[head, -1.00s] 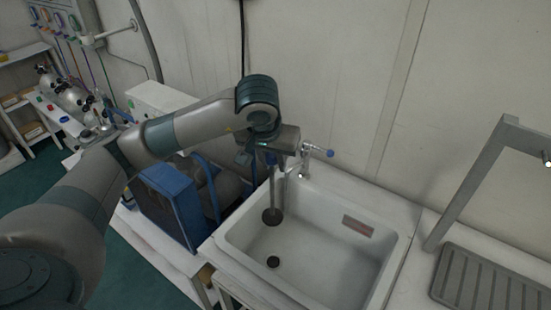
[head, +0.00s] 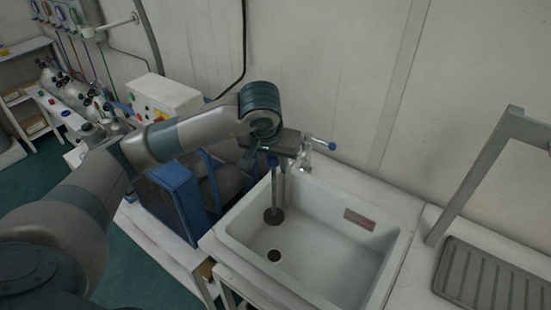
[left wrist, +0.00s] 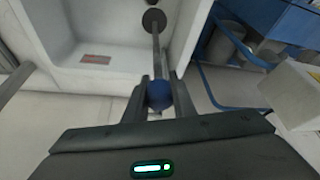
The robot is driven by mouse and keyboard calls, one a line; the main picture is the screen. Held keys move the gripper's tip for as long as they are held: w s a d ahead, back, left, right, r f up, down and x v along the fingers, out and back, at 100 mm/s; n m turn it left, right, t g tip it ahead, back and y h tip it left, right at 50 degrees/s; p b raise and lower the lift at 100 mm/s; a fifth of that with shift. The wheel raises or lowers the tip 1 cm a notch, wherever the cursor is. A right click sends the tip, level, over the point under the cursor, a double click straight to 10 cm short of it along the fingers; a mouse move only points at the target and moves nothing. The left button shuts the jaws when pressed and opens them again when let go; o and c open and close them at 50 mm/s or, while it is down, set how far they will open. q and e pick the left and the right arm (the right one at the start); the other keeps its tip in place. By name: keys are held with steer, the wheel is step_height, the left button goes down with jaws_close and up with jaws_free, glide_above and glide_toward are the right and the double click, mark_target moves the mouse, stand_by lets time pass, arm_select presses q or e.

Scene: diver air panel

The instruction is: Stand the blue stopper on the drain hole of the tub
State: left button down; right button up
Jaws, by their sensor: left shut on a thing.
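The blue stopper is a blue knob (left wrist: 159,95) on a long rod (head: 274,190) with a dark round disc (head: 274,217) at the foot. My left gripper (head: 271,158) is shut on the knob, and the stopper hangs upright inside the white tub (head: 232,242). The disc also shows in the left wrist view (left wrist: 154,20). The dark drain hole (head: 274,256) is uncovered in the tub floor. In the head view the disc appears above the hole in the picture, apart from it. My right gripper is not in view.
A tap (head: 304,162) with a blue-ended handle stands at the tub's back edge, close to my left gripper. A grey ribbed mat (head: 485,280) and a grey frame (head: 472,180) are at the right. A blue machine (head: 172,205) stands left of the tub.

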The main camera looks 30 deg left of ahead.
arm_select(q)
steer(key=b, duration=0.3)
glide_above(276, 211)
step_height(276, 211, down, 8)
steer(key=shift+a+f+b, duration=0.15)
steer(key=shift+f+b, duration=1.9)
steer(key=shift+f, duration=2.8)
step_height(276, 211, down, 2)
steer(key=shift+b, duration=1.2)
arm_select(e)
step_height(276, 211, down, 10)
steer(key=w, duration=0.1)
arm_select(q)
steer(key=shift+f+b, duration=0.45)
steer(key=shift+b, duration=0.1)
steer(key=shift+f, duration=0.2)
steer(key=shift+f+b, duration=0.1)
steer(key=shift+b, duration=0.25)
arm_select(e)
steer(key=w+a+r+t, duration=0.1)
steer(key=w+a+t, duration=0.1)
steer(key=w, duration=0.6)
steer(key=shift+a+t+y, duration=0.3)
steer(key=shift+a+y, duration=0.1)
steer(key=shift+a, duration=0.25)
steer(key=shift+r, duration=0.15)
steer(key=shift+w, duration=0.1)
